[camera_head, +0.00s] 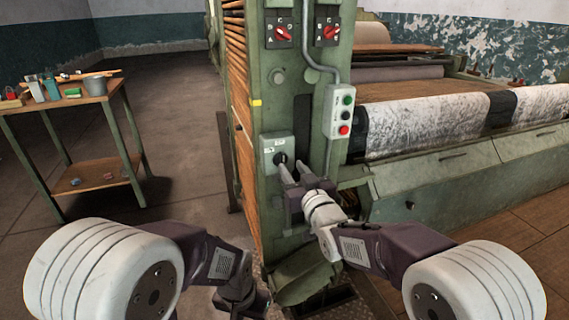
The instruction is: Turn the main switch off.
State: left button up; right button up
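A small grey switch box (270,143) with a dark knob (280,158) is mounted low on the green machine post; I take it as the main switch, but its labels are too small to read. My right gripper (293,165) is in front of the box's lower right. Its two fingers point up at the box with a gap between them, the left fingertip beside or over the knob. Contact cannot be told, and the knob's setting is unclear. My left gripper (246,303) hangs low at the bottom centre, away from the machine, its fingers unclear.
Two red rotary switches (283,33) (328,32) sit higher on the post. A push-button box (340,112) with green, white and red buttons is right of the switch box, with a conduit above. A wooden table (60,102) with small items stands left; floor between is free.

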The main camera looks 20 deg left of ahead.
aim_at(284, 157)
jog(key=x, duration=0.7)
jog(key=shift+f, duration=0.1)
grip_shut()
